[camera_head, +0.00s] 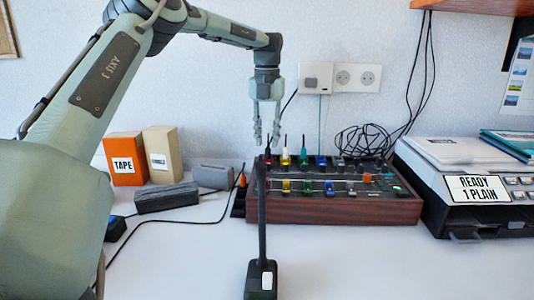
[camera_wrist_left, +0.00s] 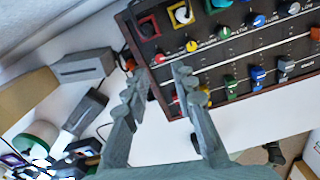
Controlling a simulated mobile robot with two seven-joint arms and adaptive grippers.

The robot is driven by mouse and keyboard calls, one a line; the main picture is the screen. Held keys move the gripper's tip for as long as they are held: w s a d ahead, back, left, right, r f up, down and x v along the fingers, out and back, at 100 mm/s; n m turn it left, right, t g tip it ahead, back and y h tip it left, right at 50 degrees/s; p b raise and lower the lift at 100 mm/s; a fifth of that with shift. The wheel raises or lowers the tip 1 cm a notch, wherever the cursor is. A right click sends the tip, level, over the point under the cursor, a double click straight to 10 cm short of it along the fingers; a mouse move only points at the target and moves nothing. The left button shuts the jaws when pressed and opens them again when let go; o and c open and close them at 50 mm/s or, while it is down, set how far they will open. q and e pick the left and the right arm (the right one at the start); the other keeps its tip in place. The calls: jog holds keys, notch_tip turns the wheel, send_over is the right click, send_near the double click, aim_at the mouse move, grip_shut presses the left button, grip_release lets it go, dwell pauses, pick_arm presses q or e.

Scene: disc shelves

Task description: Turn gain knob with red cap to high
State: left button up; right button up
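The mixer (camera_head: 335,208) is a dark panel in a wooden case, with rows of coloured knobs and sliders. In the left wrist view its panel (camera_wrist_left: 215,62) fills the upper right. The knob with the red cap (camera_wrist_left: 158,58) is at the left end of a row there, beside a yellow-capped knob (camera_wrist_left: 191,46). Its pointer is too small to read. My left gripper (camera_head: 267,140) hangs fingers down over the mixer's left part. In the left wrist view the gripper (camera_wrist_left: 159,82) is open and empty, its fingertips near the red cap; contact cannot be told. My right gripper is not in view.
A black gooseneck stand (camera_head: 262,282) rises in front of the mixer's left side. An orange box (camera_head: 125,160), a tan box (camera_head: 162,155) and grey blocks (camera_head: 167,197) stand at left. A printer-like machine (camera_head: 470,190) stands at right. The front table is mostly clear.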

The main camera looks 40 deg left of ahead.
pick_arm(q)
jog(key=shift+r, duration=2.55)
